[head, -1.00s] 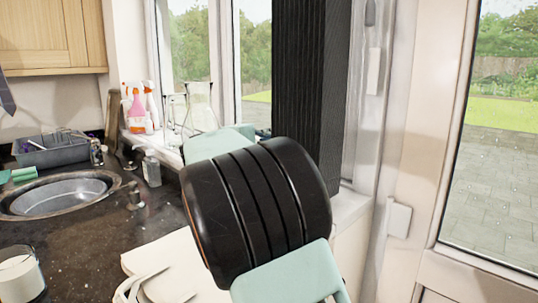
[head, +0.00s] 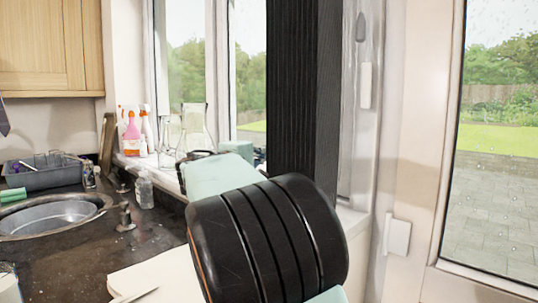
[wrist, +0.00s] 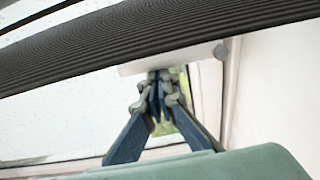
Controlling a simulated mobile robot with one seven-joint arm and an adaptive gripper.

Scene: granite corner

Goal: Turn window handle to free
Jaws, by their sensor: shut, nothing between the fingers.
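My gripper (wrist: 157,82) shows in the wrist view with its blue fingers closed together and nothing between them. Its tips are close to a pale bar (wrist: 180,58) with a grey rounded end, which looks like the window handle. The tips overlap the bar's lower edge in the picture; I cannot tell whether they touch it. In the head view the window (head: 186,58) stands behind the counter.
A black ridged upright covers part of the window; I cannot tell whether it is mine. Glass flasks (head: 196,125) and spray bottles (head: 133,135) stand on the sill. A sink (head: 50,216) and grey basin (head: 42,174) are at left. A glazed door (head: 500,150) is at right.

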